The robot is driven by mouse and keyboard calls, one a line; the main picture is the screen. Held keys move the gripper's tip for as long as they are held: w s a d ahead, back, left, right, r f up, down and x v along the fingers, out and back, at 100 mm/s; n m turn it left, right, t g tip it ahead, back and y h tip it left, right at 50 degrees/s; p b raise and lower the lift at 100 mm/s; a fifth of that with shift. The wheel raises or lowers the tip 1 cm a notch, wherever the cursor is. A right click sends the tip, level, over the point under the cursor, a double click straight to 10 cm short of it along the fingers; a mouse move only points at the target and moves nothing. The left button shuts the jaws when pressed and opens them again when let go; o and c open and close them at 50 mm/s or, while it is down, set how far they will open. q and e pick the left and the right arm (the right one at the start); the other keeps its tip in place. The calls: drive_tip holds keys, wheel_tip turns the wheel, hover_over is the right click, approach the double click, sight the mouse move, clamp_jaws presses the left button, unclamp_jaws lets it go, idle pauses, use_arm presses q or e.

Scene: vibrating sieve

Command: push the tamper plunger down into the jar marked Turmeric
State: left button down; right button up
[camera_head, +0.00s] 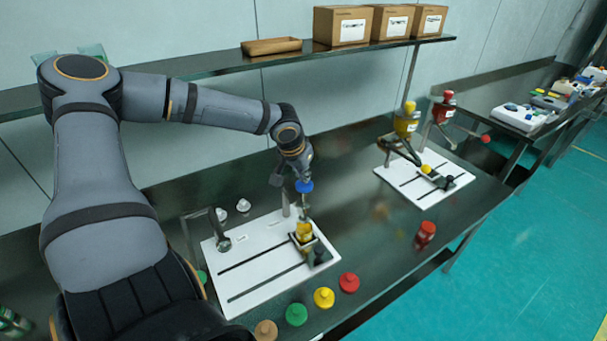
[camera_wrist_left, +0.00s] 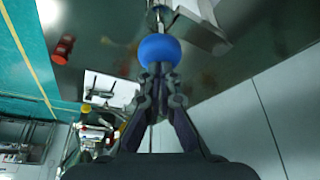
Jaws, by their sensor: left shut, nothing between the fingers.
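The tamper plunger has a round blue knob (camera_head: 304,186) on a thin upright shaft, above a small yellow jar (camera_head: 304,231) in a holder on the near white board. No Turmeric mark can be read on the jar. My left gripper (camera_head: 301,170) points down right over the knob, its fingers shut with nothing between them. In the left wrist view the shut fingertips (camera_wrist_left: 159,70) are at the blue knob (camera_wrist_left: 159,49), which hides the jar below; touching or just apart, I cannot tell. My right gripper is not in view.
The white board (camera_head: 250,285) has two dark slots. Coloured lidded jars, including a red one (camera_head: 349,282), line the front edge. A red jar (camera_head: 426,232) stands farther right. A second white board (camera_head: 400,178) with dispensers is behind it. Boxes (camera_head: 342,27) sit on the shelf above.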

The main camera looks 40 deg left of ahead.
use_arm(q)
wheel_tip(320, 180, up, 6)
drive_tip(key=p, duration=0.4)
drive_tip(key=shift+f, duration=0.2)
idle(0.4)
